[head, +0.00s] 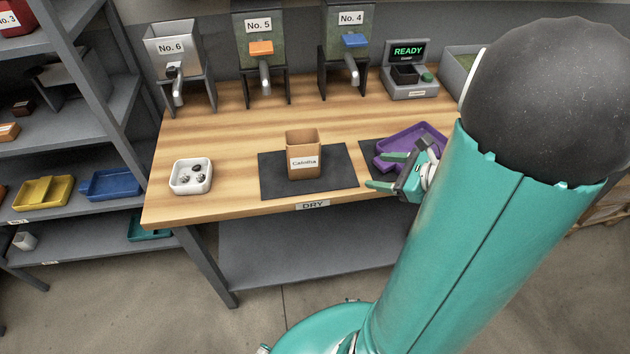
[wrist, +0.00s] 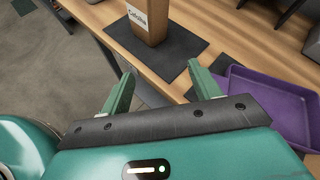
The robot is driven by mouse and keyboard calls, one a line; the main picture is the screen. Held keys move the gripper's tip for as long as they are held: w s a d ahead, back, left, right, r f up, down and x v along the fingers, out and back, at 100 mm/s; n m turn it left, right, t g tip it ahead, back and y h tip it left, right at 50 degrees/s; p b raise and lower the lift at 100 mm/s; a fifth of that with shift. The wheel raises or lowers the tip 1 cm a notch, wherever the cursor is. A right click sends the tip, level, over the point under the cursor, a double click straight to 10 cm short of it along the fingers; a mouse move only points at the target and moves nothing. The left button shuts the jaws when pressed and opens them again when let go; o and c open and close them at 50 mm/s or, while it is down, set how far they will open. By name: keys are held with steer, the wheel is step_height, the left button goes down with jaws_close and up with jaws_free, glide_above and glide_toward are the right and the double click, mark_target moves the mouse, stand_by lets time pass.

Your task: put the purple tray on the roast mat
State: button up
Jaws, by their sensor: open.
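The purple tray (head: 412,136) lies at the right of the wooden bench, over a dark mat (head: 370,150) whose left part shows. My arm hides the tray's right side. The tray shows at the right of the wrist view (wrist: 275,105), overlapping that mat (wrist: 205,78). No label for this mat is visible, so I cannot tell if it is the roast mat. My gripper (head: 383,171) is open and empty at the bench's front edge, in front and left of the tray. In the wrist view its fingers (wrist: 161,71) are apart, left of the tray.
A white dish (head: 191,187) is at left. Hoppers and a READY device (head: 408,75) line the back.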

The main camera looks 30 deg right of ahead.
steer(key=s+a+r+n+g, duration=0.1)
steer(key=a+r+n+g, duration=0.2)
steer(key=a+n, duration=0.45)
steer(key=s+a+r+n+g, duration=0.1)
steer(key=a+r+n+g, duration=0.25)
steer(key=a+n, duration=0.45)
steer(key=s+a+r+n+h, duration=0.3)
steer(key=a+r+n+h, duration=0.2)
steer(key=n, duration=0.7)
steer(key=shift+s+a+r+t, duration=0.45)
steer(key=shift+a+r, duration=0.2)
steer(key=shift+r, duration=0.2)
steer(key=shift+n, duration=0.25)
